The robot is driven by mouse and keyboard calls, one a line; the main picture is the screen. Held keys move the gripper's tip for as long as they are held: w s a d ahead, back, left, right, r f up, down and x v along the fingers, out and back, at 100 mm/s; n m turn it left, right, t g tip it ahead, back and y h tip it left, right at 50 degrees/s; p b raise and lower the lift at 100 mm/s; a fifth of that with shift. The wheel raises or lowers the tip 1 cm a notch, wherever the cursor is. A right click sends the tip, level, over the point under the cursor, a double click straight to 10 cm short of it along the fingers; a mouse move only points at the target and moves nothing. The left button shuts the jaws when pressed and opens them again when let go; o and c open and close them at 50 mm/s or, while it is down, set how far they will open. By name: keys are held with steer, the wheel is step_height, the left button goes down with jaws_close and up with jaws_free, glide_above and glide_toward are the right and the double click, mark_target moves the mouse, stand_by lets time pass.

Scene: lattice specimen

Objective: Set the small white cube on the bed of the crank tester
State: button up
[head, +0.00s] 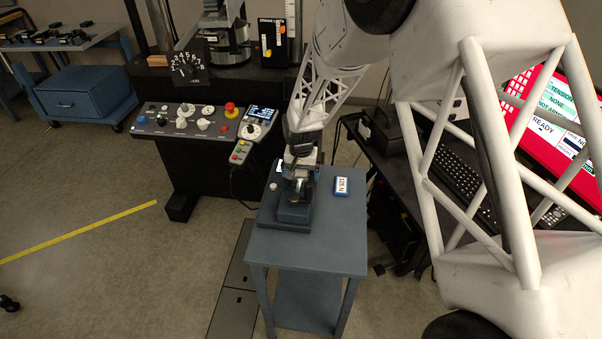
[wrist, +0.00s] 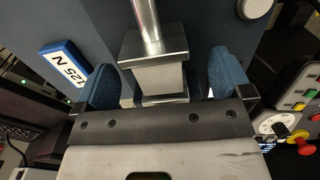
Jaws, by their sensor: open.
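The small white cube (wrist: 160,79) sits between the metal plates of the crank tester, on the lower plate, the bed (wrist: 165,99), in the wrist view. The upper plate (wrist: 154,45), on a bright metal rod, is right at its top; I cannot tell whether they touch. My gripper (wrist: 166,82) is open, with one blue finger pad on each side of the cube and visible gaps to both. In the head view the crank tester (head: 286,216) stands on the small blue table, partly covered by my gripper (head: 299,172); the cube cannot be made out there.
A blue-and-white "125 N" block (head: 341,187) lies right of the tester; the wrist view shows it at left (wrist: 67,65). The front of the small table (head: 320,247) is clear. A control console (head: 190,121) stands behind left, a keyboard (head: 455,175) to the right.

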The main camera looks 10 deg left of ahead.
mark_target(301, 172)
steer(key=shift+r, duration=0.1)
steer(key=shift+r, duration=2.4)
step_height(301, 172, up, 8)
steer(key=shift+f, duration=0.1)
steer(key=shift+d, duration=0.1)
